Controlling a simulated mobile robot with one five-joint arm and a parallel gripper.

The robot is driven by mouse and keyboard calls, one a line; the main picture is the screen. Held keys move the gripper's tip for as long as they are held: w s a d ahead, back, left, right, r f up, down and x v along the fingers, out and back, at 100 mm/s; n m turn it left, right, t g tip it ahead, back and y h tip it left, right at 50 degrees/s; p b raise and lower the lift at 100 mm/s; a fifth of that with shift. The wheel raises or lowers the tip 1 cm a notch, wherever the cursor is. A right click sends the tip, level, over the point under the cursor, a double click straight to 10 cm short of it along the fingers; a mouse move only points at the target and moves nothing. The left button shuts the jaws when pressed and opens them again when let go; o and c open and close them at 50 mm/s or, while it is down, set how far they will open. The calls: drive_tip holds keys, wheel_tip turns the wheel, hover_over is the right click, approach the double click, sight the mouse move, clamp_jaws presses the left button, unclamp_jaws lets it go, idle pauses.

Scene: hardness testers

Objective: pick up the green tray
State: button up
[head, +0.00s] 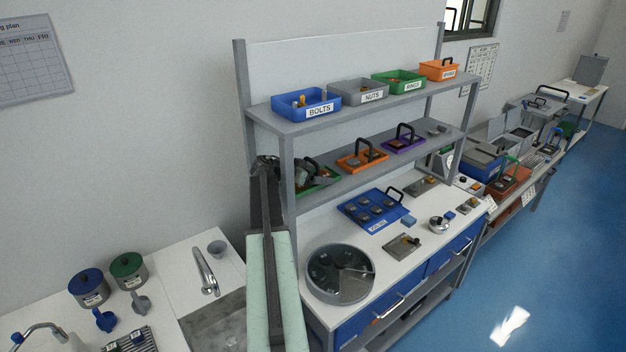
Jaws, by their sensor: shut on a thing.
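The green tray (327,184) is at the left end of the middle shelf, with small dark and grey parts in it. It is partly hidden by the rack's front post and by my gripper. My gripper (309,171) reaches in from the left behind that post and is shut at the tray, seemingly on its handle. The fingers are small and dark here, so the exact grip is hard to see. I cannot tell whether the tray is clear of the shelf.
An orange tray (362,159) and a purple tray (404,143) stand to the right on the same shelf. Labelled bins, including blue (306,105) and green (398,82), line the shelf above. The rack's front post (288,185) is close to my arm. A round dish (340,274) sits below.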

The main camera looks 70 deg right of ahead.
sight(317, 165)
drive_tip(key=shift+r, duration=0.15)
wheel_tip(317, 165, up, 4)
drive_tip(key=p, duration=0.4)
drive_tip(key=w+a, duration=0.8)
drive_tip(key=a, duration=0.5)
drive_tip(key=w+a, duration=0.9)
drive_tip(key=a, duration=0.5)
drive_tip(key=shift+f+b, duration=0.3)
drive_tip(key=shift+f, duration=0.15)
